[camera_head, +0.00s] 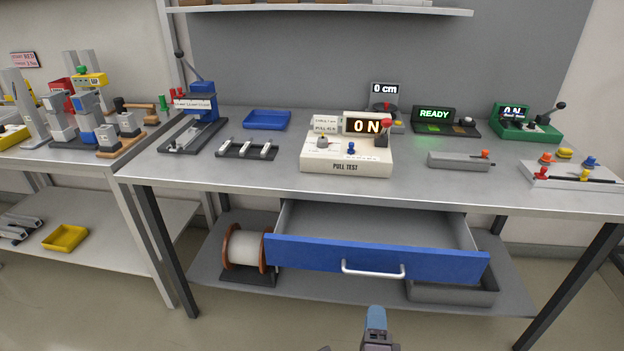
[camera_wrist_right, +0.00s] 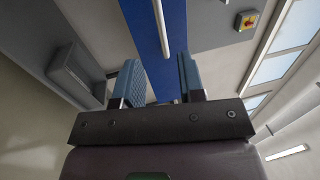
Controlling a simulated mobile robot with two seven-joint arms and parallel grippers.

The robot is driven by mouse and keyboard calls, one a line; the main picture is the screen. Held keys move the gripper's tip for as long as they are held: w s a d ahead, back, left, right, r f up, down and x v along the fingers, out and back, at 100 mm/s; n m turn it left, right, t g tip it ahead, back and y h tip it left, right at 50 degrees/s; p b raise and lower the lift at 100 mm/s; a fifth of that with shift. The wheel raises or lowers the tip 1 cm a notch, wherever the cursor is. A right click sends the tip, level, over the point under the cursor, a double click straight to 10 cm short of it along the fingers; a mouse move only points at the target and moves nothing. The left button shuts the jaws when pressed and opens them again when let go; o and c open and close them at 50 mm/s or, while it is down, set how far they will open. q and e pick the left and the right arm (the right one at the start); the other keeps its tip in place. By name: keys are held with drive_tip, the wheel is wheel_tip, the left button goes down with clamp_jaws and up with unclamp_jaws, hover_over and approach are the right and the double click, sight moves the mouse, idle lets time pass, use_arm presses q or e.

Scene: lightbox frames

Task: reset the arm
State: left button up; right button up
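My right gripper (camera_head: 375,318) shows at the bottom of the head view, in front of and below the open drawer. In the right wrist view its two blue fingers (camera_wrist_right: 158,84) stand apart with nothing held between them. The blue drawer front (camera_head: 375,257) is pulled out under the bench, and its pale handle (camera_head: 372,272) is clear of the gripper in the head view. The wrist view shows the handle (camera_wrist_right: 160,25) beyond the fingers, with a visible gap. My left gripper is not in view.
The steel bench (camera_head: 240,180) carries a pull tester (camera_head: 345,156) reading 0 N, a blue tray (camera_head: 267,120) and several devices. A wire spool (camera_head: 246,248) and a grey bin (camera_head: 450,292) sit on the lower shelf. The floor in front is free.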

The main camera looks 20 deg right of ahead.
drive_tip(key=w+a+n+y, duration=0.1)
drive_tip(key=a+n+y, duration=0.7)
drive_tip(key=n+y, duration=0.65)
drive_tip(key=s+d+f+n+g+h+p, duration=0.1)
drive_tip(key=s+d+n+g+h+p, duration=0.1)
drive_tip(key=s+n, duration=0.3)
drive_tip(key=s+d+n+g+h+p, duration=0.1)
drive_tip(key=s+d+n+g, duration=0.3)
drive_tip(key=s, duration=0.7)
drive_tip(key=shift+f+n+h+p, duration=0.4)
drive_tip(key=shift+n+p, duration=0.25)
drive_tip(key=shift+n, duration=0.4)
